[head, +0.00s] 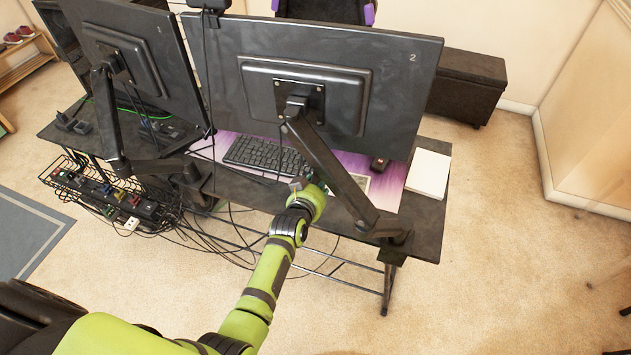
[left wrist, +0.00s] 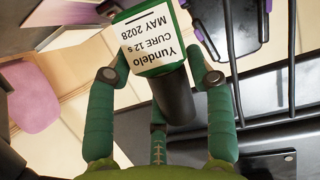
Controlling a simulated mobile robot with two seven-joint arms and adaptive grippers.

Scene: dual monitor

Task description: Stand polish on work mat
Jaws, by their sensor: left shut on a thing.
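My left gripper (head: 316,182) is over the front of the desk, partly hidden behind the right monitor's arm. In the left wrist view its fingers (left wrist: 160,78) are shut on the polish bottle (left wrist: 150,45), a green container with a black cap and a white label reading "Yundelo CURE 12 s MAY 2028". The label appears upside down there, with the cap towards the palm. The bottle cannot be made out clearly in the head view. A purple mat (head: 394,184) lies on the desk; I cannot tell whether it is the work mat. My right gripper is not in view.
Two monitors (head: 220,95) (head: 130,60) on black arms (head: 335,175) hang over the desk close to my left arm. A keyboard (head: 265,157) lies on the purple mat. A white flat pad (head: 429,173) and a small dark object (head: 379,164) are at the right. Cables hang below.

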